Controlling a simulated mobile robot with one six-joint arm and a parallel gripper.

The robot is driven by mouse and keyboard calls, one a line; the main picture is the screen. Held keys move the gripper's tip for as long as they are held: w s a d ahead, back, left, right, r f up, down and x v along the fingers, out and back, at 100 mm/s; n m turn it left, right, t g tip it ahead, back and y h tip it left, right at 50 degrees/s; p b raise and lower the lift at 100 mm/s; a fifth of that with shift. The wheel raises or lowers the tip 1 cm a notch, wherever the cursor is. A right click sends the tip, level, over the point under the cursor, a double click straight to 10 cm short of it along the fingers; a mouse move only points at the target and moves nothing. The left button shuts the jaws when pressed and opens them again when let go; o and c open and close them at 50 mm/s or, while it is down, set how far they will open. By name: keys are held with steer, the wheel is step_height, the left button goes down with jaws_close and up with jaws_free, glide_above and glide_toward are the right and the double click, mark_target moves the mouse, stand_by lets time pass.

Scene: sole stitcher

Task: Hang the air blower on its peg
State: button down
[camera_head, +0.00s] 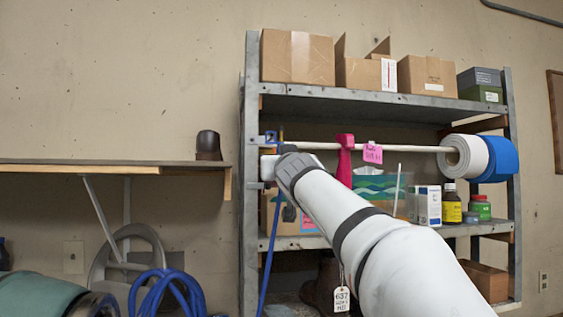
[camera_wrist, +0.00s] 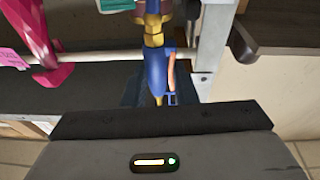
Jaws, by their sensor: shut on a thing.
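The air blower (camera_wrist: 156,72) is blue with brass-coloured fittings and an orange-red lever. In the wrist view it stands in front of the dark front edge of my gripper (camera_wrist: 157,103), which is shut on it. In the head view my gripper (camera_head: 270,165) is at the left upright of the shelf rack, mostly hidden by my own arm. A small blue part of the blower (camera_head: 271,136) shows above it, and a blue hose (camera_head: 270,240) hangs below. I cannot make out a separate peg; a pale rod (camera_head: 410,148) crosses the rack close to the blower.
A metal shelf rack (camera_head: 252,100) holds cardboard boxes (camera_head: 297,57), bottles and a jar. A pink tool (camera_head: 345,160) and white and blue rolls (camera_head: 468,157) are on the rod. A wall shelf (camera_head: 110,166) with a dark cup (camera_head: 208,145) is left of the rack. Coiled blue hose (camera_head: 165,292) lies lower left.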

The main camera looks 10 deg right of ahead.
steer(key=shift+w+f+b, duration=0.1)
steer(key=shift+f+b, duration=0.25)
steer(key=shift+b, duration=0.05)
stand_by(0.5)
steer(key=c, duration=1.1)
jaws_free()
steer(key=shift+o, duration=0.5)
steer(key=shift+o, duration=1.2)
steer(key=r+v, duration=0.2)
steer(key=v, duration=0.7)
steer(key=shift+s+d+b, duration=0.2)
steer(key=shift+s+b, duration=0.2)
steer(key=shift+s, duration=0.25)
